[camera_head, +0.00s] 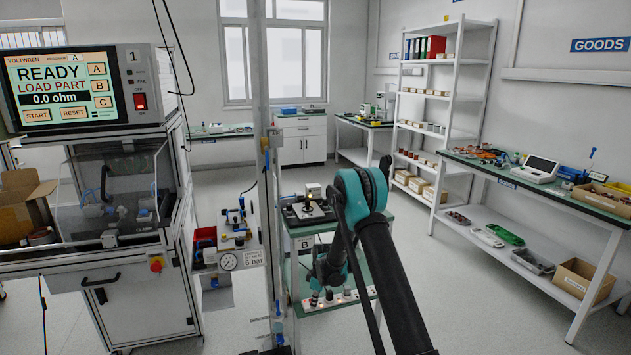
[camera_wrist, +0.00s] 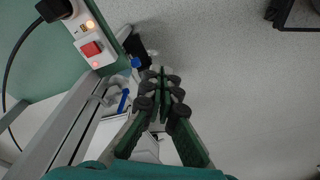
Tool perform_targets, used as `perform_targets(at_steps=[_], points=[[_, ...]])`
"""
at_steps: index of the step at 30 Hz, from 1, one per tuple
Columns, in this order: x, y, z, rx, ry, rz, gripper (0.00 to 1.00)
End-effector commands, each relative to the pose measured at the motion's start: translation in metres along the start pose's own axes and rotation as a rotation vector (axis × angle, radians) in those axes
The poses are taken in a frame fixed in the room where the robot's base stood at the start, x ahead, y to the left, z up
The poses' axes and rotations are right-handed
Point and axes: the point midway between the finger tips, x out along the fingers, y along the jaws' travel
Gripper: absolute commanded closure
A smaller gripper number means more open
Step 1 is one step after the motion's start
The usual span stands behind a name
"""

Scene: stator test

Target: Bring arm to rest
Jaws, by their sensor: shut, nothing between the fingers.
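My arm (camera_head: 362,205), black with teal joints, rises from the lower right and bends at a teal elbow, then reaches down in front of a small green-topped cart (camera_head: 308,226). In the head view my gripper is not clearly visible behind the arm and cart. In the wrist view my gripper (camera_wrist: 163,72) points over the grey floor with its green and black fingers together and nothing between them. A white power strip (camera_wrist: 92,40) with a lit red switch is at the upper left of that view, apart from the fingers.
A test station (camera_head: 85,95) reading "READY LOAD PART" stands at left, with a cardboard box (camera_head: 25,205) beside it. A shelf rack (camera_head: 447,90) and a goods bench (camera_head: 545,185) line the right. Open floor (camera_head: 470,300) lies between my arm and the bench.

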Motion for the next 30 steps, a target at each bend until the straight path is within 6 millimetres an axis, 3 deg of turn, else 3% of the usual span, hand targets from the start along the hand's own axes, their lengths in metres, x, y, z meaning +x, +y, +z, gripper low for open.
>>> perform_targets(at_steps=[8, 14, 21, 30], points=[[-0.046, -0.005, 0.013, 0.094, 0.004, 0.026, 1.0], [-0.099, -0.018, 0.033, 0.212, 0.011, 0.058, 1.0], [-0.173, -0.049, 0.07, 0.403, 0.026, 0.109, 1.0], [-0.243, -0.106, 0.12, 0.641, 0.055, 0.172, 1.0]])
